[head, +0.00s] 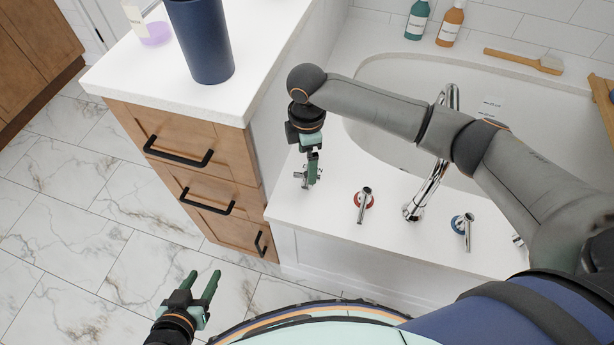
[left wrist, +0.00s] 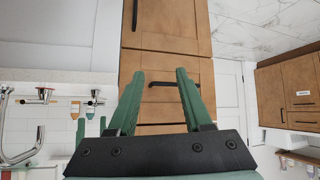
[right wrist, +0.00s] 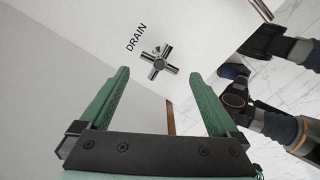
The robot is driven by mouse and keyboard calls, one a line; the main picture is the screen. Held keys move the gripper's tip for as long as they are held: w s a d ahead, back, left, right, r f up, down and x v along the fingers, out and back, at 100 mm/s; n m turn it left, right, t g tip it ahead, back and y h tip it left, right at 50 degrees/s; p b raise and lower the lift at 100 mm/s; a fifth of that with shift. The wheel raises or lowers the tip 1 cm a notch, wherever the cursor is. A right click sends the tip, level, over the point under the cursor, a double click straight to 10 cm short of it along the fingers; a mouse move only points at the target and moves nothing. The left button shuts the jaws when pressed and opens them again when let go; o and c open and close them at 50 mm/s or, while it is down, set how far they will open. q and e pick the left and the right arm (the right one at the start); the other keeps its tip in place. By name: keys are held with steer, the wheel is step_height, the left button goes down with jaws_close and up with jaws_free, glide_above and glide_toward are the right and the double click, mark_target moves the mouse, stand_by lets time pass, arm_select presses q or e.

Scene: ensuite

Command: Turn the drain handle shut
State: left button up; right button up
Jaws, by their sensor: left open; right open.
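The drain handle is a chrome cross-shaped knob (right wrist: 159,62) on the white tub deck, beside the printed word DRAIN. In the head view the drain handle (head: 301,175) is partly hidden by my right gripper (head: 313,172), which points down close over it. In the right wrist view my right gripper (right wrist: 160,74) is open, and the knob shows between and beyond its fingertips, with nothing held. I cannot tell whether the fingers touch it. My left gripper (head: 204,273) is open and empty, low over the floor in front of the drawers; it also shows in the left wrist view (left wrist: 160,72).
A red-ringed tap handle (head: 363,198), a chrome spout (head: 420,200) and a blue-ringed tap handle (head: 463,224) stand right of the drain handle. A vanity with drawers (head: 190,130) is close on the left, with a blue cup (head: 202,40) on top.

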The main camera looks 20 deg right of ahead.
step_height(320, 180, down, 6)
steer(key=shift+r+b, duration=0.1)
steer(key=shift+b, duration=0.65)
arm_select(q)
steer(key=w+r+m+t+h, duration=0.1)
steer(key=w+r+t, duration=0.4)
steer(key=r, duration=0.5)
steer(key=shift+w+a+r, duration=0.15)
steer(key=shift+w, duration=0.45)
arm_select(e)
steer(key=shift+f, duration=0.35)
steer(key=shift+c, duration=0.4)
steer(key=c, duration=1.3)
